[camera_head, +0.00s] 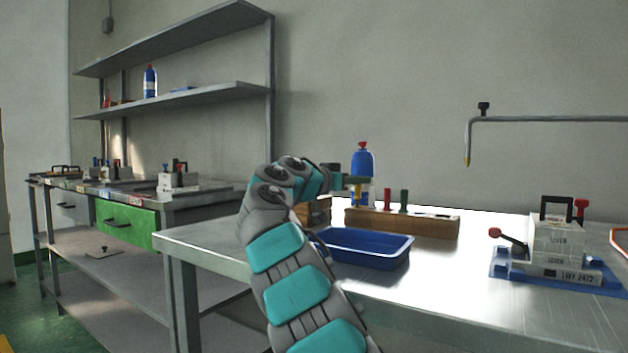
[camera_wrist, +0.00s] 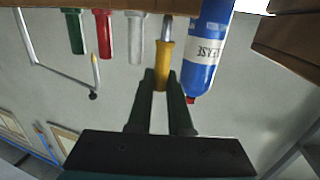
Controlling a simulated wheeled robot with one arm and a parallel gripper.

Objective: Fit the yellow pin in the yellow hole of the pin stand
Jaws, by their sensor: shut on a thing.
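The yellow pin (camera_wrist: 161,65) has a yellow handle and a metal shaft. My gripper (camera_wrist: 160,82) is shut on its handle; in the head view my gripper (camera_head: 352,183) is above the left part of the wooden pin stand (camera_head: 425,225), with the yellow pin (camera_head: 358,197) below the fingers. The wrist view is upside down, with the pin stand (camera_wrist: 120,5) along its top edge. The shaft points to the stand and meets its edge in the picture. I cannot tell whether its tip is in a hole; the yellow hole is hidden.
A green pin (camera_head: 404,200), a red pin (camera_head: 388,198) and a whitish pin (camera_wrist: 136,38) stand in the pin stand. A blue bottle (camera_head: 362,160) is close behind. A blue tray (camera_head: 375,262) lies in front. A clamp fixture (camera_head: 558,245) is at right on the metal table.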

